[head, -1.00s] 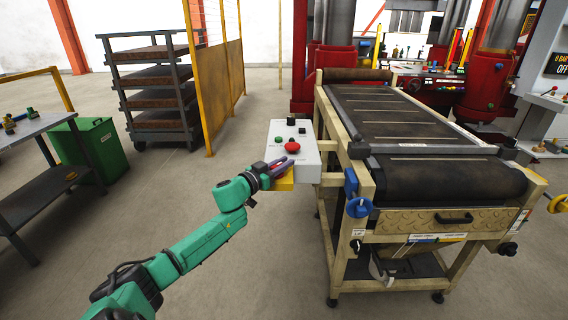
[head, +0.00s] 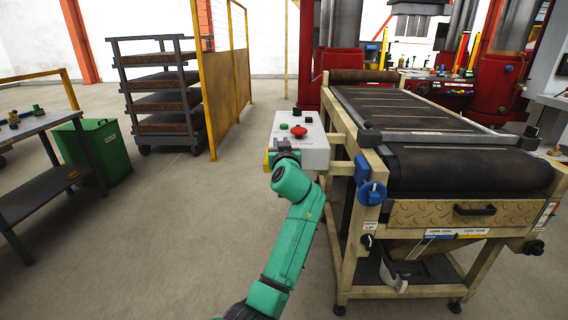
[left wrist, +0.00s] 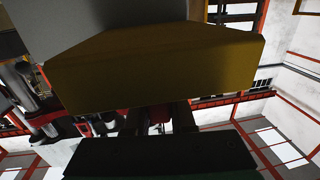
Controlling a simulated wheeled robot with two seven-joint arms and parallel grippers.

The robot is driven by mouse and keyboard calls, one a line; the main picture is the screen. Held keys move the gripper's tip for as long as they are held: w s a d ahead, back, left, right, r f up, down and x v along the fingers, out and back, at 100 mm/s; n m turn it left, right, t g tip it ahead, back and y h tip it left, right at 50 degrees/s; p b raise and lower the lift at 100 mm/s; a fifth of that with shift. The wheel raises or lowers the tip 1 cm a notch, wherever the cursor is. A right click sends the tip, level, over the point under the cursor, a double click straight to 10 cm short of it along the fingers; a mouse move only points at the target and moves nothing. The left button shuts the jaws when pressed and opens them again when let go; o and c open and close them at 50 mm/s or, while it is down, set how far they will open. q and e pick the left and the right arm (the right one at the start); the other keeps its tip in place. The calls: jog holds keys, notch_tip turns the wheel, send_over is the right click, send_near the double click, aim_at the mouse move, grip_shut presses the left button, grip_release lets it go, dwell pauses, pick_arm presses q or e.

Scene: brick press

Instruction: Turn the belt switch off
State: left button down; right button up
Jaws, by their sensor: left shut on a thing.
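The grey-white control box (head: 314,156) stands on the left side of the belt conveyor (head: 455,172). Its top carries a red mushroom button (head: 299,131), a green button (head: 284,127) and a black knob (head: 296,112). Which control is the belt switch cannot be read. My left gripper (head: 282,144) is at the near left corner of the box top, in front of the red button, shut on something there. Its wrist hides what it holds. In the left wrist view a yellow part (left wrist: 150,70) of the box fills the upper middle, beside my dark fingers (left wrist: 168,118). My right gripper is not in view.
A blue handwheel (head: 372,193) sticks out from the conveyor frame, right of my left arm.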

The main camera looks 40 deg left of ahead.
pick_arm(q)
jog(key=n+g+y+b, duration=0.1)
jog(key=n+g+b, duration=0.1)
jog(key=b, duration=0.1)
jog(key=g+y+b, duration=0.1)
jog(key=shift+s+a+f+n+g+y, duration=0.2)
jog(key=shift+s+f+n+g+y, duration=0.1)
jog(key=shift+f+n, duration=0.1)
jog(key=shift+r+n+g+y+b, duration=0.2)
jog(key=shift+n+g+y+b, duration=0.15)
jog(key=shift+g+b, duration=0.2)
jog(key=shift+s+a+r+n+g+y+b, duration=0.15)
jog(key=shift+n+g+y, duration=0.1)
jog(key=shift+n+g, duration=0.3)
jog(key=shift+s+r+n+g+y+b, duration=0.1)
jog(key=shift+n+g+y+b, duration=0.15)
jog(key=shift+g, duration=0.35)
jog(key=shift+s+n+g+y, duration=0.25)
jog(key=shift+n+g, duration=0.4)
jog(key=shift+g, duration=0.25)
jog(key=shift+n+g, duration=0.5)
jog(key=shift+g, duration=0.2)
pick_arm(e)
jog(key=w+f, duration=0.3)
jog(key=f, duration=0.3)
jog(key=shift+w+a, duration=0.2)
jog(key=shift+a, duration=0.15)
pick_arm(q)
jog(key=shift+s+a, duration=0.1)
jog(key=shift+s, duration=0.05)
